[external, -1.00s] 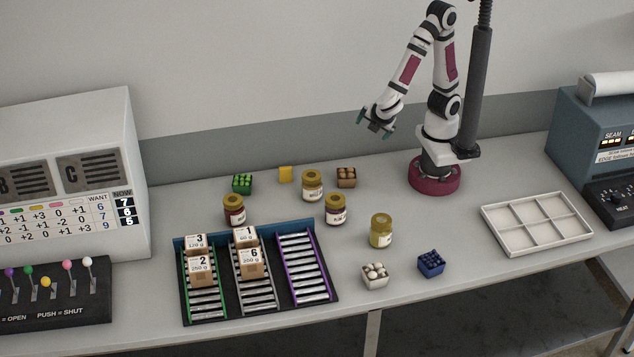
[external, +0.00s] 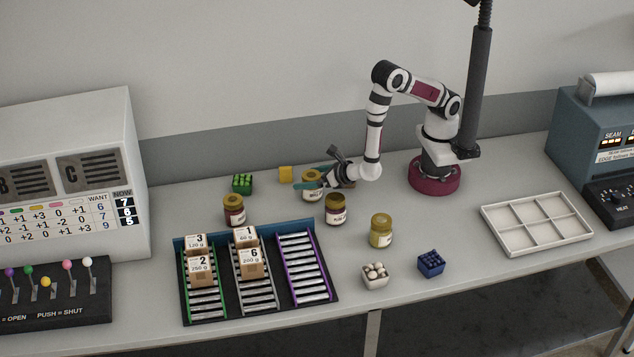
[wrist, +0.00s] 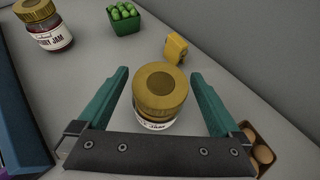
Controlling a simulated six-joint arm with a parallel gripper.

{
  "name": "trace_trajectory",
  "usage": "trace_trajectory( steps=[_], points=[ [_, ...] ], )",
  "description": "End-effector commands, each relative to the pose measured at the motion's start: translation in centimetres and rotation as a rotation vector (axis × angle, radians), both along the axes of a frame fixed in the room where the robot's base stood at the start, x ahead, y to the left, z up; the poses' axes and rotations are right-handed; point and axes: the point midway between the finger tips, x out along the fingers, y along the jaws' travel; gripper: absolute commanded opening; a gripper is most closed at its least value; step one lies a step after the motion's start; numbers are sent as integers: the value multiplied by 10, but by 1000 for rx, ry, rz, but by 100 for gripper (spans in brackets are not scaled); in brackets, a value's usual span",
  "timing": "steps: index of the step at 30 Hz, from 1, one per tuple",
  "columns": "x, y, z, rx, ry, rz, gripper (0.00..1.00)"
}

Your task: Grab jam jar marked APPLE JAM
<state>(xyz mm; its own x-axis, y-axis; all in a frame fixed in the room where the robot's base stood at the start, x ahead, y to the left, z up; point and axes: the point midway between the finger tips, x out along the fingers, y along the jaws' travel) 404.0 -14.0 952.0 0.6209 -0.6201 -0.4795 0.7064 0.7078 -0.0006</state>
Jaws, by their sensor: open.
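My gripper (external: 309,179) is open, with its teal fingers on either side of a gold-lidded jam jar (external: 313,194) at the back of the bench. In the wrist view this jar (wrist: 158,100) stands upright between the fingers (wrist: 160,74), with a visible gap on each side. Its label is mostly hidden and I cannot read the flavour. A dark red jar (external: 234,212) stands to the left; its label in the wrist view (wrist: 54,36) ends in "RRY JAM". A dark jar (external: 336,210) and a yellowish jar (external: 381,232) stand to the right, with labels too small to read.
A green crate (external: 242,184) and a yellow block (external: 285,174) are near the held-around jar; a brown egg box (wrist: 262,150) is close by my right finger.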

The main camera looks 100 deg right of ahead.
Motion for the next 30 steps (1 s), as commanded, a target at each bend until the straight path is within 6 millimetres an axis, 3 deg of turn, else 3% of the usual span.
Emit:
trace_trajectory(
  steps=[3, 11, 27, 30],
  points=[
    [11, -13, -9, -1, 1, -4, 100],
    [15, -15, -11, 1, -1, 0, 100],
    [15, -15, -11, 0, 0, -1, 3],
    [15, -15, -11, 1, -2, -1, 0]
  ],
)
